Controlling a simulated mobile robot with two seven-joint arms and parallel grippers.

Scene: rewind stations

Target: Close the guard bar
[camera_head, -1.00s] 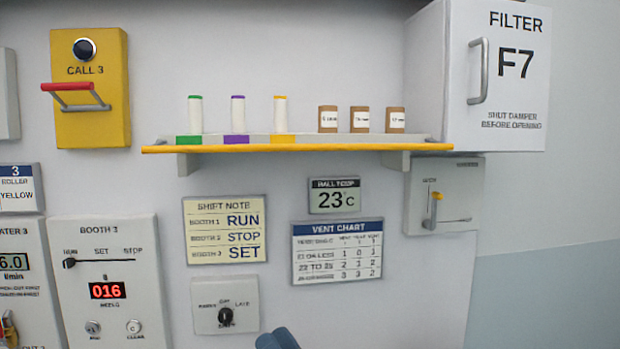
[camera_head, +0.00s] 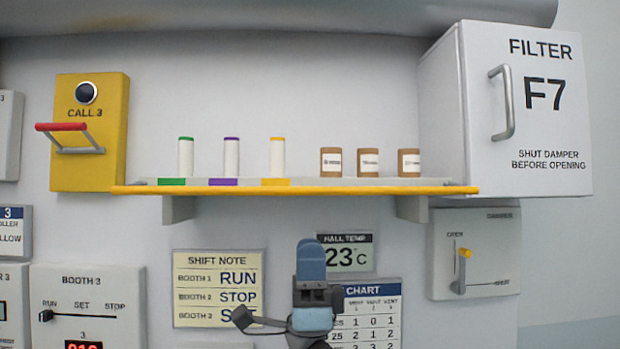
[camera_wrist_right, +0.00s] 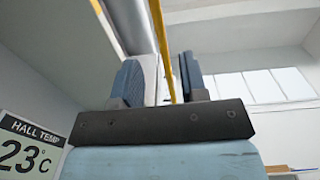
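The guard bar (camera_head: 77,139) is a grey bar with a red grip, fixed to the yellow CALL 3 box (camera_head: 112,160) at the upper left. It stands out from the box, below the dark round button (camera_head: 86,93). My right gripper (camera_head: 311,258) is in front of the wall below the shelf, well right of and below the bar. In the right wrist view its two blue fingers (camera_wrist_right: 160,78) are apart, with no object held between them. My left gripper is not in view.
A yellow-edged shelf (camera_head: 300,190) with bobbins (camera_head: 232,158) and brown jars (camera_head: 368,162) lies above my right gripper and right of the box. The filter cabinet (camera_head: 540,120) juts out at the right. Booth 3 panel (camera_head: 90,300) is below the box.

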